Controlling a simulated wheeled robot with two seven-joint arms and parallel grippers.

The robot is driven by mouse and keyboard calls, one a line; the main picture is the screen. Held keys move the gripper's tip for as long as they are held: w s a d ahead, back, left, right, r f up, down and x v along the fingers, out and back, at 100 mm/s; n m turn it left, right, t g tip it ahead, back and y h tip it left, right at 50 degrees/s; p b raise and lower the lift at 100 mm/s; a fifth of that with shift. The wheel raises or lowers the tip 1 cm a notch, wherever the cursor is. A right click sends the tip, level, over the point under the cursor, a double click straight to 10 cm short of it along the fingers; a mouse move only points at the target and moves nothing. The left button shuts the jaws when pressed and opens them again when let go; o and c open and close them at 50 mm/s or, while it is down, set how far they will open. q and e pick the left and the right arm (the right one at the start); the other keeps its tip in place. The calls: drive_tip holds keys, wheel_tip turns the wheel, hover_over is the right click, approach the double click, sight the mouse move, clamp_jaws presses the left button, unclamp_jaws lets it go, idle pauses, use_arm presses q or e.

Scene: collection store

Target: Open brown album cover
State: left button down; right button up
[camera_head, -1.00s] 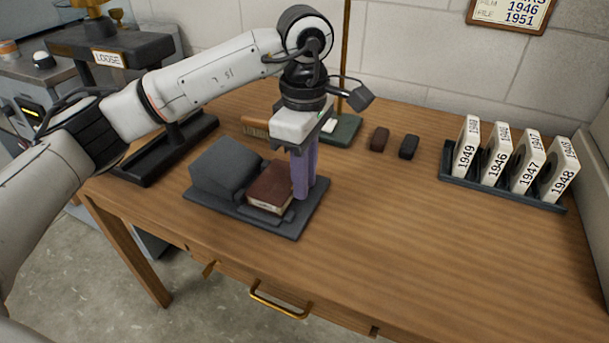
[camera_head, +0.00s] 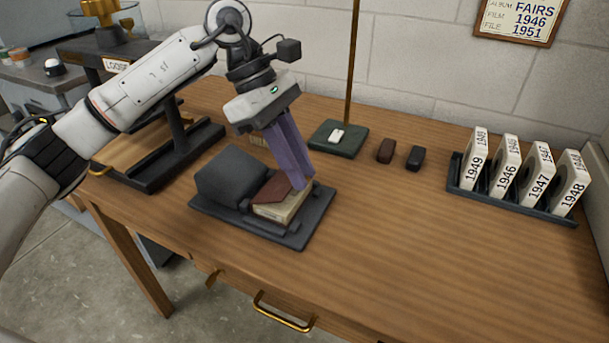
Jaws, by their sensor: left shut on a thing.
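The brown album (camera_head: 284,207) lies on a dark grey cradle (camera_head: 250,225) on the wooden table. Its brown cover (camera_head: 272,190) is tilted up at the right side, and pale pages show beneath it. My left gripper (camera_head: 298,178) is shut on the cover's right edge, its purple fingers leaning down to the right. The fingers hide part of the cover and the far side of the album. My right gripper is not in view.
A grey padded block (camera_head: 230,175) stands on the cradle left of the album. A rack (camera_head: 510,200) of year-labelled boxes stands at the right. A green-based post (camera_head: 338,140) and two small dark blocks (camera_head: 386,150) stand behind. The table's right front is clear.

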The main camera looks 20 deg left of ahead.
use_arm(q)
drive_tip(key=shift+a+r+h, duration=0.45)
drive_tip(key=shift+a+h, duration=0.05)
drive_tip(key=shift+h, duration=0.3)
